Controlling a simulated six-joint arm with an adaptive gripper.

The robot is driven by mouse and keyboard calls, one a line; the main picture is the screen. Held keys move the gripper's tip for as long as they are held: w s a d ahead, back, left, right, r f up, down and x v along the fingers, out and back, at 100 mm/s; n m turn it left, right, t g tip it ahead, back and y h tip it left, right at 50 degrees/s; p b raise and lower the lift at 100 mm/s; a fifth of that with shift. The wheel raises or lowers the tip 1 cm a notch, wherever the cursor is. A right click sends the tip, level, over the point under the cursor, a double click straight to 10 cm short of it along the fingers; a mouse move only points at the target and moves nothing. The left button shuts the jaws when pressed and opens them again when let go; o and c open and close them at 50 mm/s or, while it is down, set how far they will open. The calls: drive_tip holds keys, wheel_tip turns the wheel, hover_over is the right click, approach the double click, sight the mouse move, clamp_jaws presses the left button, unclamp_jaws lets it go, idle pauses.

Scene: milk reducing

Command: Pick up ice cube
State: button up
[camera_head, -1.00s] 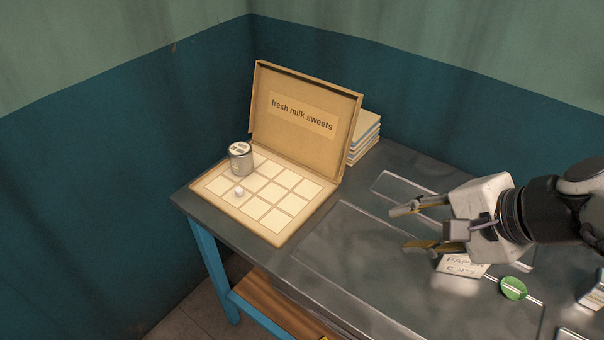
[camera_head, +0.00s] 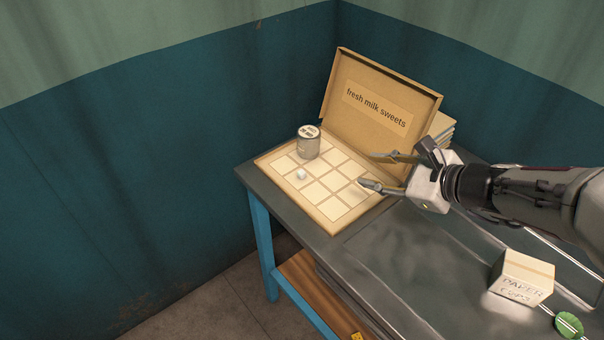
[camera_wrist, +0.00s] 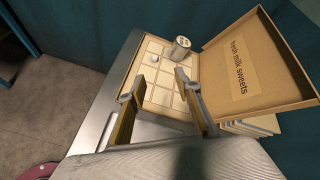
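A small white lump, which looks like the ice cube (camera_head: 301,174), lies in a left-hand compartment of the open box labelled "fresh milk sweets" (camera_head: 331,220). It also shows in the wrist view (camera_wrist: 154,57). A metal can (camera_head: 308,143) stands in the box just behind the cube. In the wrist view the can (camera_wrist: 180,46) is to the right of the cube. My gripper (camera_head: 368,170) is open and empty, over the right side of the box. In the wrist view my gripper (camera_wrist: 161,90) has its fingers wide apart, with the cube beyond them.
Stacked flat boxes or books (camera_head: 441,128) stand behind the box lid. A paper box (camera_head: 522,278) and a green round thing (camera_head: 568,324) are at the table's right. The metal tabletop (camera_head: 400,250) in front is mostly clear.

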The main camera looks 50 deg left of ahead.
drive_tip(key=a+f+m, duration=0.4)
drive_tip(key=a+f, duration=0.3)
drive_tip(key=a, duration=0.2)
drive_tip(key=m+y, duration=0.1)
drive_tip(key=m, duration=0.2)
approach(304, 173)
drive_tip(key=shift+x, duration=0.9)
drive_tip(key=shift+x, duration=1.25)
drive_tip(key=shift+x, duration=2.6)
drive_tip(key=c, duration=0.8)
